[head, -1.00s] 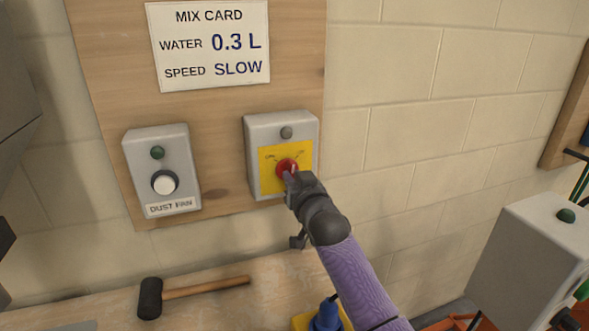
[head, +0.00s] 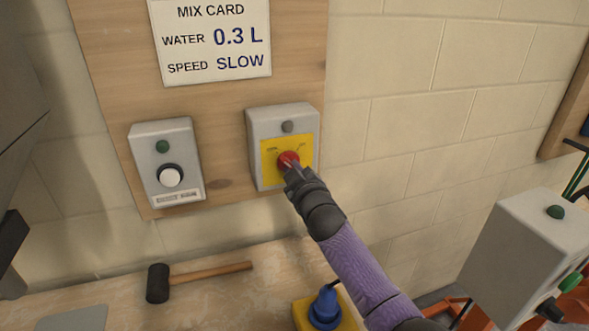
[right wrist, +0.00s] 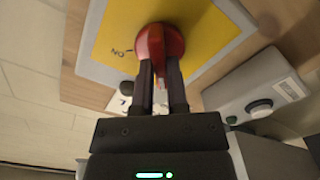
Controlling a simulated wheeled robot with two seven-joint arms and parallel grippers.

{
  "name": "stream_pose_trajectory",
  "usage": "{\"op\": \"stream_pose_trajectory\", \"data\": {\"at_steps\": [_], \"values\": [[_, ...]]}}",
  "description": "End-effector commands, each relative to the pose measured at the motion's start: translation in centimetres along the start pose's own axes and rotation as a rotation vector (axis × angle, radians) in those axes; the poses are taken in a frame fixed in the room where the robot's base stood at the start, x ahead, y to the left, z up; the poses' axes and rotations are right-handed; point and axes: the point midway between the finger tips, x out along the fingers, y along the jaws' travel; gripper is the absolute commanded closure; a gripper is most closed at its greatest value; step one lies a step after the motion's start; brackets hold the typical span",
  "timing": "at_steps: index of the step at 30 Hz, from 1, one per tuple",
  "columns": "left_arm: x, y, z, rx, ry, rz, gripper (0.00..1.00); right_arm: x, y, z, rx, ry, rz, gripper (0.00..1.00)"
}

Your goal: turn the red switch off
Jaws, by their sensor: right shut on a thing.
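The red switch (head: 288,160) is a round red knob on a yellow plate (head: 270,178) on a grey box (head: 258,122), fixed to a wooden board. A grey lamp (head: 288,127) above it looks unlit. My right gripper (head: 291,169) reaches up from below and is shut on the red knob. In the right wrist view the knob (right wrist: 160,45) sits between the two fingertips (right wrist: 160,70), with an "ON" label upside down beside it. The fingers partly hide the knob, so its exact pointer direction is hard to tell. My left gripper is not clearly in view.
A dust fan box (head: 165,160) with a white knob and dark green lamp stands left of the switch. A mallet (head: 200,275) lies on the bench below. A blue plug (head: 325,307) is near my right forearm. A grey control box (head: 520,250) stands at right.

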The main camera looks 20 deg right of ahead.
Motion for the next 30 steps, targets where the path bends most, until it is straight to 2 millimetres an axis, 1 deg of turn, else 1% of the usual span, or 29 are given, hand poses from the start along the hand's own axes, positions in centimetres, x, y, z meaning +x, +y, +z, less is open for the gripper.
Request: {"op": "stream_pose_trajectory", "data": {"at_steps": [9, 23, 24, 26, 27, 28, 30], "values": [[-0.16, 0.11, -0.04, -0.002, 0.001, 0.002, 1.0, 0.0, -0.03, -0.03, -0.081, 0.001, 0.0, 1.0], [-0.15, 0.81, -0.07, -0.008, 0.0, 0.013, 1.0, 0.0, -0.03, -0.02, -0.091, 0.001, 0.0, 1.0], [-0.15, 0.81, -0.06, -0.008, -0.001, 0.013, 1.0, 0.0, -0.03, -0.02, -0.09, 0.001, 0.0, 0.76], [-0.15, 0.8, -0.05, -0.008, -0.001, 0.012, 1.0, 0.0, -0.03, -0.02, -0.09, 0.001, 0.0, 0.63], [-0.15, 0.8, -0.04, -0.008, -0.001, 0.012, 1.0, 0.0, -0.03, -0.02, -0.09, 0.001, 0.0, 0.55], [-0.15, 0.79, -0.04, -0.008, -0.001, 0.012, 1.0, 0.0, -0.03, -0.01, -0.089, 0.0, 0.0, 0.49], [-0.15, 0.74, -0.03, -0.008, -0.001, 0.011, 1.0, 0.0, -0.03, -0.02, -0.089, 0.0, 0.0, 0.47]]}}
